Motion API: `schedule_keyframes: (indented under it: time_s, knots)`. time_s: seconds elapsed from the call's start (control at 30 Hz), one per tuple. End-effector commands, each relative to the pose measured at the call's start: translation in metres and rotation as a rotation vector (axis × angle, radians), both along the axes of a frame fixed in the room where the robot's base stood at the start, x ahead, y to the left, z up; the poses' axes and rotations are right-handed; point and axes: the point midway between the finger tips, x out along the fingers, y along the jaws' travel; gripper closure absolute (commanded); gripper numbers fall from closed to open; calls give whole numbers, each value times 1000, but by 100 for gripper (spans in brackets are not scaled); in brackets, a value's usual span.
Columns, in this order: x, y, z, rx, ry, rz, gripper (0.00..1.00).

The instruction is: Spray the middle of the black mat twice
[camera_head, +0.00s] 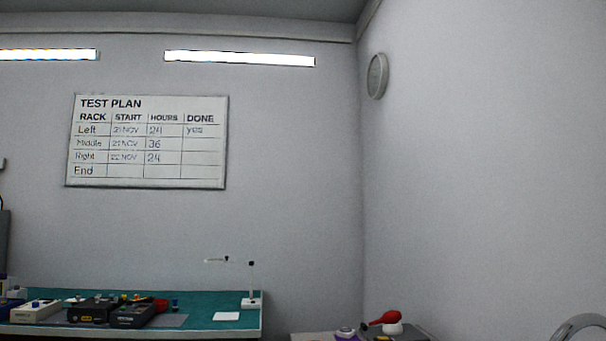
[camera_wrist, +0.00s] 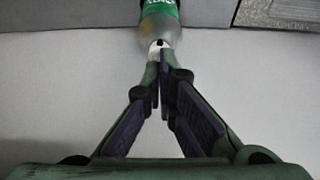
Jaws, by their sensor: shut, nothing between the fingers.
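In the wrist view my gripper (camera_wrist: 161,75) is shut and empty, its fingers meeting toward the top. A bottle with a green label (camera_wrist: 160,16) is at the top edge, just beyond the fingertips, partly cut off. I cannot tell whether it is a spray bottle or whether the fingertips touch it. In the head view a red and white object (camera_head: 386,321) is at the bottom, right of centre; I cannot tell exactly what it is. I cannot make out the black mat for certain in either view. My gripper does not show clearly in the head view.
A green-topped bench (camera_head: 205,299) at lower left holds several devices, a grey mat (camera_head: 170,321), a white card (camera_head: 226,316) and a small white stand (camera_head: 251,303). A test plan whiteboard (camera_head: 147,141) hangs on the back wall.

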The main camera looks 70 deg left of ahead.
Motion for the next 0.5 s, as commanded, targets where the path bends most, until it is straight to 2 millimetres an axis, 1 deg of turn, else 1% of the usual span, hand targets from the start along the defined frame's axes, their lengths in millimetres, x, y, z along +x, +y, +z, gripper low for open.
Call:
schedule_keyframes:
  time_s: [0.13, 0.5]
  knots:
    - [0, -1, 9, 0, -3, -1, 100]
    - [0, -1, 44, 0, -2, 0, 100]
